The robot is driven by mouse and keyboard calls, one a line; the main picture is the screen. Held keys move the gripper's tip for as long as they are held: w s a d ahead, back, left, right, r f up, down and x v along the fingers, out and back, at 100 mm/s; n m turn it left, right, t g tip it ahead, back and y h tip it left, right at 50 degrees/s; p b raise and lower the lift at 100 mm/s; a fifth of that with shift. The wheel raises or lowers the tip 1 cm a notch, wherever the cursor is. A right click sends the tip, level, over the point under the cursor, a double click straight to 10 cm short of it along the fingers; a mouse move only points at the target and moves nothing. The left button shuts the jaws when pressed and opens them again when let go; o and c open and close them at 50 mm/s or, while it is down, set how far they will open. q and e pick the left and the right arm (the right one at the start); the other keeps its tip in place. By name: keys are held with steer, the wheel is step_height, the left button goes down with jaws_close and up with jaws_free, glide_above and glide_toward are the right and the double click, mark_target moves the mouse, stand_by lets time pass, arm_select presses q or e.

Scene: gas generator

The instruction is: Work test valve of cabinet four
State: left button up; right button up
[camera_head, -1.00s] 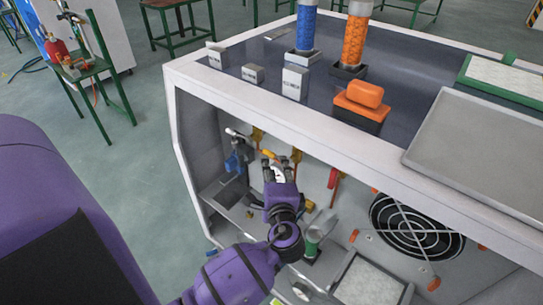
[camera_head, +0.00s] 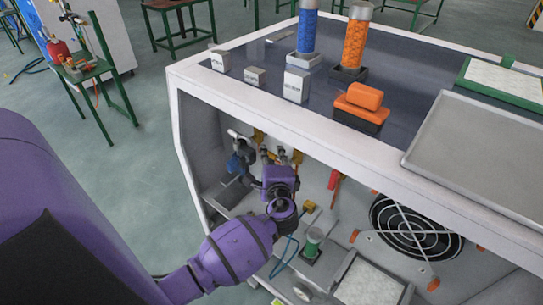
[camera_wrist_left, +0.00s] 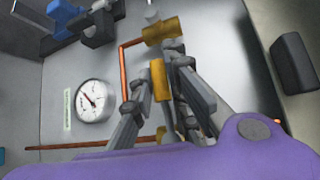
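My left gripper (camera_head: 281,156) reaches into the open front of the white cabinet (camera_head: 185,140). Its fingers are spread toward the pipework on the inner back wall. In the left wrist view, the left gripper (camera_wrist_left: 156,72) has a brass cylindrical part (camera_wrist_left: 159,80) in the gap between its fingers, and the fingers look apart from it. A second brass fitting (camera_wrist_left: 161,30) sits just beyond, at the top of a copper pipe (camera_wrist_left: 126,62). I cannot tell which part is the test valve. My right gripper is not in view.
A round gauge (camera_wrist_left: 95,100) and a blue-handled valve (camera_wrist_left: 65,14) are left of the fingers. A dark block (camera_wrist_left: 294,63) is at the right. A red-handled valve (camera_head: 334,178) and a fan grille (camera_head: 415,227) lie to the right.

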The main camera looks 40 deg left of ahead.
arm_select(q)
jaws_close()
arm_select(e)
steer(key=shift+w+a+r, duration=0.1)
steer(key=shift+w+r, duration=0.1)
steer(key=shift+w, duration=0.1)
